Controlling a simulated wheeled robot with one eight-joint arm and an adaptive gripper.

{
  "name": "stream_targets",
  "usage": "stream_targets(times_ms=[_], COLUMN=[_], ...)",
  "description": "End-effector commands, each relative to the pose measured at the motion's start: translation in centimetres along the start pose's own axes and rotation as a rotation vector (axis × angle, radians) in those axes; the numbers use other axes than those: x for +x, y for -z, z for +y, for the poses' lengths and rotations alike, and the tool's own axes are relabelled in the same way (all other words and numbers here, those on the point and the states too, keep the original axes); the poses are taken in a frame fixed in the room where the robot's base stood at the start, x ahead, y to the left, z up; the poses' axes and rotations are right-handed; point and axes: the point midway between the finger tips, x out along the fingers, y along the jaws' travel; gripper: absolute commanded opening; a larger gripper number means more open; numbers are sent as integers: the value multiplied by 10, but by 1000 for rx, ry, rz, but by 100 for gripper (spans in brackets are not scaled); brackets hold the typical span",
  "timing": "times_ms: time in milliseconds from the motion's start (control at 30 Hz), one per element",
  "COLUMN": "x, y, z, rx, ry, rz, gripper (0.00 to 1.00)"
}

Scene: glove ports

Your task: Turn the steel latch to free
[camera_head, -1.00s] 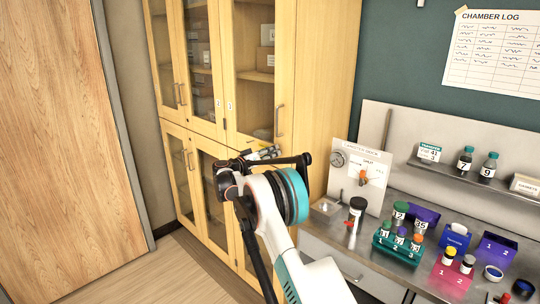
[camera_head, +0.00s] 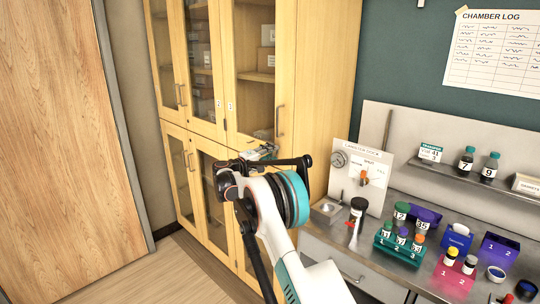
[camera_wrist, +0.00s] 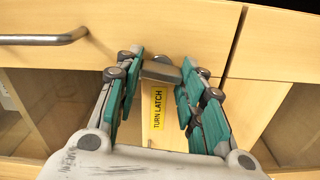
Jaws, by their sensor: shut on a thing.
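The steel latch (camera_wrist: 161,71) shows at the upper middle of the wrist view, on the light wood cabinet front. It lies roughly crosswise in that picture, slightly tilted, just beyond a yellow "TURN LATCH" label (camera_wrist: 158,108). My gripper (camera_wrist: 156,74) has its teal-padded fingers on either side of the latch and is shut on it. In the head view my gripper (camera_head: 259,153) is at the cabinet front, near the seam between upper and lower doors. My own wrist and arm hide much of it there, and the latch cannot be made out.
The wood cabinet (camera_head: 325,75) has glazed doors; a bar handle (camera_head: 279,120) is close to my gripper, also in the wrist view (camera_wrist: 45,39). To the right, a steel bench holds a black canister (camera_head: 356,212) and a green vial rack (camera_head: 399,249). Open floor lies left.

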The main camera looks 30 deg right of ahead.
Motion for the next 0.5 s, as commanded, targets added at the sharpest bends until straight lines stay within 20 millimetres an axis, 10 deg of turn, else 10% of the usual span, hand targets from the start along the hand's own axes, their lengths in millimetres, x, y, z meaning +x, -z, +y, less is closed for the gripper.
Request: stream_targets(times_ms=[500], x=[0], y=[1], z=[0], rx=[-183], ry=[0], rz=[3], gripper=[13])
